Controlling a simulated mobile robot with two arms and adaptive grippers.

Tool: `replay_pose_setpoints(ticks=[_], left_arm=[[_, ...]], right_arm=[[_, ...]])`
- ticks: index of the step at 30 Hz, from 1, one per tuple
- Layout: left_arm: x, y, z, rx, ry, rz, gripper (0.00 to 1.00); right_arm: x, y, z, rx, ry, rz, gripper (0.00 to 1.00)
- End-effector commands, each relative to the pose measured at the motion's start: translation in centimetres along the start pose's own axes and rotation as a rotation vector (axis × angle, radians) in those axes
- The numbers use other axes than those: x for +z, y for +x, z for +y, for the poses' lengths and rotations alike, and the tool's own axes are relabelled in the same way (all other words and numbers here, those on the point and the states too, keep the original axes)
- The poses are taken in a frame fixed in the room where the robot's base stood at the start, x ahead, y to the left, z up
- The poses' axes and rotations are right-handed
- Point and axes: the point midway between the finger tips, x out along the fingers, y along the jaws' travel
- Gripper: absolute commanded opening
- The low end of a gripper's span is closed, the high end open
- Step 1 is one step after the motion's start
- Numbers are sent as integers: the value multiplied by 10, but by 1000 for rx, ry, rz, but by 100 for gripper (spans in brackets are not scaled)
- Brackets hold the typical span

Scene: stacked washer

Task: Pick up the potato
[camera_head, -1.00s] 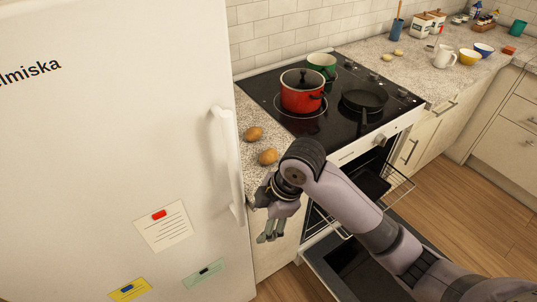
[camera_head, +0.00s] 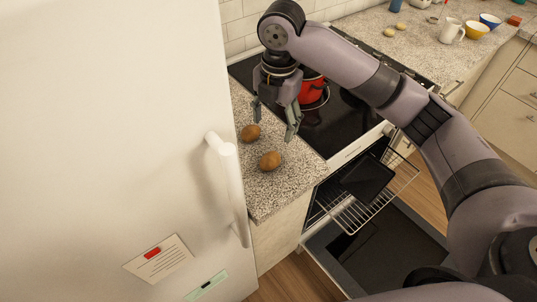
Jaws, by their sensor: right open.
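Two brown potatoes lie on the speckled counter between the fridge and the stove. The farther potato (camera_head: 250,133) is close to the fridge side, and the nearer potato (camera_head: 270,160) lies a little to the right and closer to me. My right gripper (camera_head: 274,126) points down over the counter, open and empty, with its fingers apart near the farther potato. I cannot tell its exact height above the potatoes. My left gripper is not in view.
The fridge (camera_head: 120,130) with its handle (camera_head: 228,185) stands close on the left. A red pot (camera_head: 312,88) sits on the black stove (camera_head: 345,125), partly behind my arm. The oven door (camera_head: 380,250) is open, with a wire rack (camera_head: 352,215) pulled out.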

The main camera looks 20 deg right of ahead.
Motion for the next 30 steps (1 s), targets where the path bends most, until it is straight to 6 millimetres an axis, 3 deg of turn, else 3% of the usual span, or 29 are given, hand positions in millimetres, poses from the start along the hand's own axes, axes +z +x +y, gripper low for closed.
replay_pose_setpoints(ticks=[3,7,12,18,25,30], left_arm=[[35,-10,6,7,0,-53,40],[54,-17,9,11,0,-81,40],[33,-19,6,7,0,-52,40],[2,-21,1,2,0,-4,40],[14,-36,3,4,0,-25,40],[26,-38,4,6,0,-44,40]], right_arm=[[0,26,-1,-4,3,2,63],[0,53,-1,-3,3,2,63],[0,78,0,0,3,0,63],[0,91,0,-1,3,0,63],[-1,124,-1,-1,4,1,63],[-1,137,0,2,3,-1,63]])
